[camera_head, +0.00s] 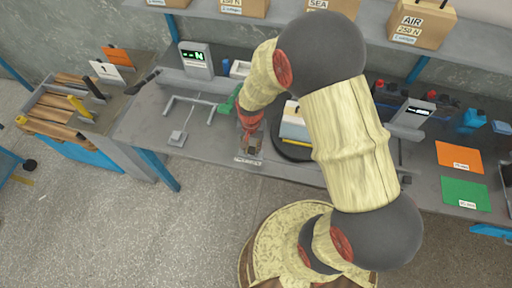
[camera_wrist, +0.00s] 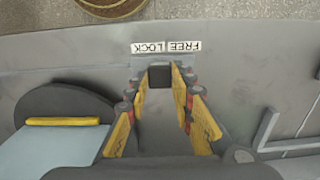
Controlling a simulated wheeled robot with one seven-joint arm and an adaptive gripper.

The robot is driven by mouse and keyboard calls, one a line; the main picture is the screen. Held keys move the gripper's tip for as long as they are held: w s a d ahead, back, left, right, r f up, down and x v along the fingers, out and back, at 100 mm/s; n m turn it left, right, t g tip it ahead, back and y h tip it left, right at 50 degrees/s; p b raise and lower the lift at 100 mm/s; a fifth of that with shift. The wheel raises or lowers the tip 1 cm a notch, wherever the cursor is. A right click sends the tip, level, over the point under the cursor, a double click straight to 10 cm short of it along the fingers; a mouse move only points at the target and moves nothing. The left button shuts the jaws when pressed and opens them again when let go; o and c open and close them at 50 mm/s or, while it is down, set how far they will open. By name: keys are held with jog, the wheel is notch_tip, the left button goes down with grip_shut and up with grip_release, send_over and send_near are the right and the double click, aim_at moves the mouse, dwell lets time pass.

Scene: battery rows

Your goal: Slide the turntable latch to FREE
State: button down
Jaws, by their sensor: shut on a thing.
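The latch knob (camera_wrist: 159,76) is a small dark block near the table's front edge in the wrist view. Beyond it are two white labels, upside down: LOCK (camera_wrist: 149,48) on the left and FREE (camera_wrist: 184,46) on the right. The knob sits below the LOCK label's right part, near the divide between the two. My gripper (camera_wrist: 160,80) is shut on the knob, a fingertip on each side. In the head view my gripper (camera_head: 250,135) reaches down to the latch plate (camera_head: 249,159); my arm hides part of it. The dark round turntable (camera_wrist: 45,103) lies beside the latch.
A pale blue box with a yellow strip (camera_wrist: 60,122) sits on the turntable. A grey frame (camera_head: 192,101) stands on the bench left of my gripper. Orange (camera_head: 461,159) and green (camera_head: 465,193) sheets lie at the right. Cartons (camera_head: 421,24) stand on the shelf above.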

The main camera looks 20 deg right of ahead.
jog(key=w+a, duration=0.2)
jog(key=shift+a, duration=0.3)
jog(key=c, duration=1.5)
grip_release()
jog(key=shift+c, duration=0.2)
notch_tip(320, 180, up, 12)
